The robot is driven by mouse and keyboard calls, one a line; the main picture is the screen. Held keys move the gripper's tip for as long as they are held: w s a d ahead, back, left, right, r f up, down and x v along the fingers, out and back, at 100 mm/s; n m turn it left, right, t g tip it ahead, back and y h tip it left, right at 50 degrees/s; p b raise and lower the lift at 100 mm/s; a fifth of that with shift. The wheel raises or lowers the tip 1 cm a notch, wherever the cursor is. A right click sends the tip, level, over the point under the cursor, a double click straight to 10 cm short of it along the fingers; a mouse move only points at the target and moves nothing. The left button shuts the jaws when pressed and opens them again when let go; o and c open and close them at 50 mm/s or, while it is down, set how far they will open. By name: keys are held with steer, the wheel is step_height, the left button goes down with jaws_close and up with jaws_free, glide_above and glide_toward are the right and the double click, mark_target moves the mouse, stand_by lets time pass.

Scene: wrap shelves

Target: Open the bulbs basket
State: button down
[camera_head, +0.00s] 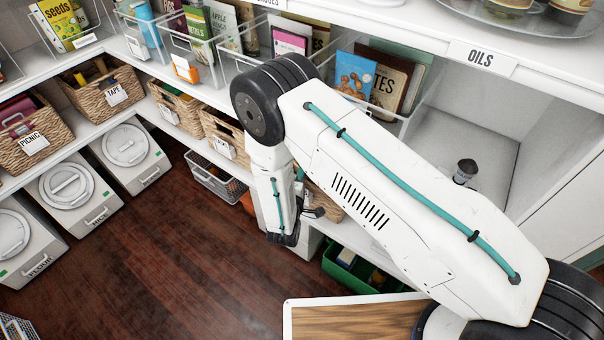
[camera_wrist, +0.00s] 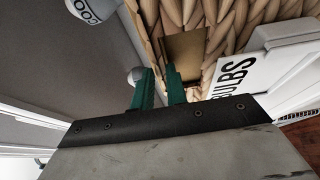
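The bulbs basket (camera_wrist: 207,18) is woven wicker and fills the upper part of the wrist view. Its white label (camera_wrist: 262,72) reads BULBS. A brown rectangular handle opening (camera_wrist: 184,50) shows in its front, left of the label. In the wrist view my gripper (camera_wrist: 160,78) has its two green fingers apart with a narrow gap between them. The fingertips are close to the handle opening, slightly left of and below it; I cannot tell whether they touch the basket. In the head view a bit of the basket (camera_head: 328,203) shows behind my arm, which hides most of it.
Other wicker baskets labelled TAPE (camera_head: 104,87) and PICNIC (camera_head: 38,148) stand on the same shelf level to the left. A wire basket (camera_head: 213,178) and a green crate (camera_head: 352,272) are below. A wooden-topped surface (camera_head: 345,318) is at the front. Dark floor (camera_head: 190,265) is open to the left.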

steer(key=shift+s, duration=0.1)
steer(key=s+a, duration=1.4)
steer(key=s, duration=0.4)
steer(key=shift+a, duration=0.15)
steer(key=shift+s, duration=0.1)
steer(key=c, duration=1.4)
jaws_free()
steer(key=v, duration=0.8)
